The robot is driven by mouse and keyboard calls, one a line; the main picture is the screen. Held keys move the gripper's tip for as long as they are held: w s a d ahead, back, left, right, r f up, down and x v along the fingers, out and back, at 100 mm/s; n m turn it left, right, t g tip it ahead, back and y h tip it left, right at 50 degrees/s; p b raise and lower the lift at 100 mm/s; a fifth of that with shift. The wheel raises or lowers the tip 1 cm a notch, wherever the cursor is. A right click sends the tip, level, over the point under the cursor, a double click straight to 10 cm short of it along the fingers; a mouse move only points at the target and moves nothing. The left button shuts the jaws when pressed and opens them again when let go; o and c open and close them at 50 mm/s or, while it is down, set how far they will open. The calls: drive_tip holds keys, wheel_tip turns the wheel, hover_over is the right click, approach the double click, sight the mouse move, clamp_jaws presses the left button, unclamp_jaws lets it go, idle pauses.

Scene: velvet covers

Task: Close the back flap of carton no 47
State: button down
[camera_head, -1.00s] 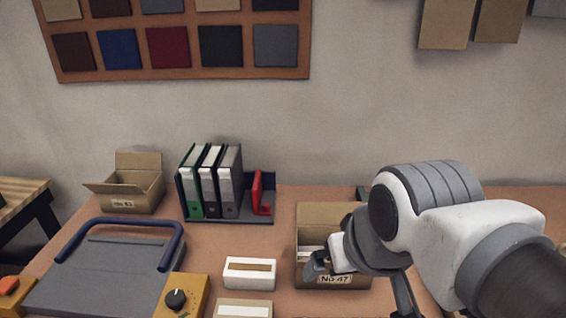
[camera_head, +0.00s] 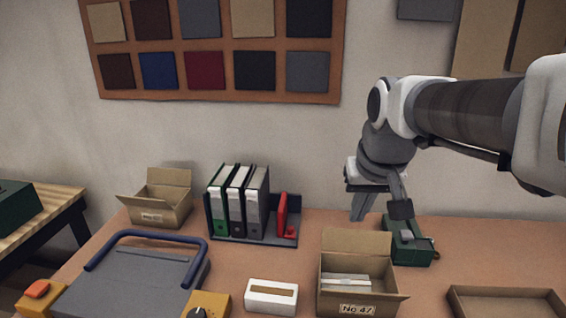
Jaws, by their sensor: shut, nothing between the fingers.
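Carton no 47 (camera_head: 326,292) is a brown cardboard box at the front centre-right of the table, with its label on the front wall. Its back flap (camera_head: 357,242) stands up, tilted slightly backward. The top is open, and pale flat items (camera_head: 347,282) show inside. A side flap appears to spread outward at the right. My gripper (camera_head: 362,208) is shut and empty, pointing down. In the picture it is above and just beyond the back flap, apparently apart from it. The exact depth gap is hard to tell.
A green metal box (camera_head: 408,243) sits just behind right of the carton. A shallow tray (camera_head: 505,292) is at right. A binder rack (camera_head: 270,241), another open carton (camera_head: 160,205), a white box (camera_head: 271,296) and a grey machine (camera_head: 135,285) stand to the left.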

drive_tip(key=w+d+f, duration=0.1)
drive_tip(key=w+d, duration=0.2)
drive_tip(key=w, duration=0.6)
drive_tip(key=m+g+p, duration=0.1)
drive_tip(key=g+p, duration=0.1)
hover_over(356, 242)
drive_tip(key=a, duration=0.2)
drive_tip(key=s+x, duration=0.2)
drive_tip(key=x, duration=0.6)
drive_tip(key=d+p+x, duration=0.1)
drive_tip(key=x, duration=1.4)
drive_tip(key=shift+d+f+p, duration=0.3)
drive_tip(key=shift+p, duration=0.1)
